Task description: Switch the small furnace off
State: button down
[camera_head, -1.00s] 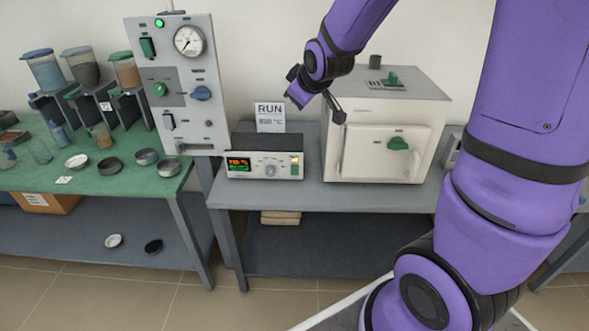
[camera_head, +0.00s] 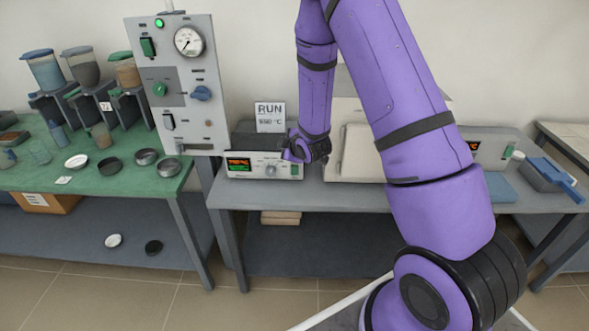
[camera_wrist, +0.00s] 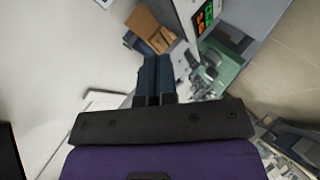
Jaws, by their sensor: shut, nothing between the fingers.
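A cream furnace (camera_head: 340,172) stands on the grey bench, mostly hidden behind my arm. A low control box (camera_head: 265,170) stands left of it, with a lit display (camera_head: 239,164), a round knob (camera_head: 269,170) and a small green switch at its right end (camera_head: 295,171). My gripper (camera_head: 287,156) is at the right end of this box, close above the switch; I cannot tell whether it touches. In the wrist view my gripper's fingers (camera_wrist: 155,72) are together and empty, with the lit display (camera_wrist: 206,14) beyond them.
A "RUN" card (camera_head: 270,116) stands behind the control box. A tall grey panel (camera_head: 180,90) with a gauge and knobs is at left. Another unit with a lit display (camera_head: 480,150) and a blue-handled tray (camera_head: 550,175) are at right. The bench front (camera_head: 300,196) is clear.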

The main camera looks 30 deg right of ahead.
aim_at(295, 171)
jog(key=s+f+n+t+y, duration=0.1)
jog(key=s+f+n, duration=0.1)
jog(key=f, duration=0.6)
jog(key=s+f+n+t, duration=0.1)
jog(key=s+f+n, duration=0.1)
jog(key=f, duration=0.7)
jog(key=shift+f+n+y, duration=0.15)
jog(key=shift+n+y, duration=0.25)
jog(key=shift+n, duration=0.1)
jog(key=shift+w+d+r, duration=0.2)
jog(key=shift+w+d, duration=0.55)
jog(key=shift+w, duration=0.5)
jog(key=shift+w+d+r, duration=0.2)
jog(key=shift+w+d, duration=0.5)
jog(key=shift+w, duration=0.5)
jog(key=shift+w+d+r, duration=0.2)
jog(key=shift+w+d, duration=0.55)
jog(key=shift+w, duration=0.5)
jog(key=shift+w+d, duration=0.2)
jog(key=shift+w, duration=0.15)
jog(key=shift+w+d, duration=0.15)
jog(key=shift+w, duration=0.1)
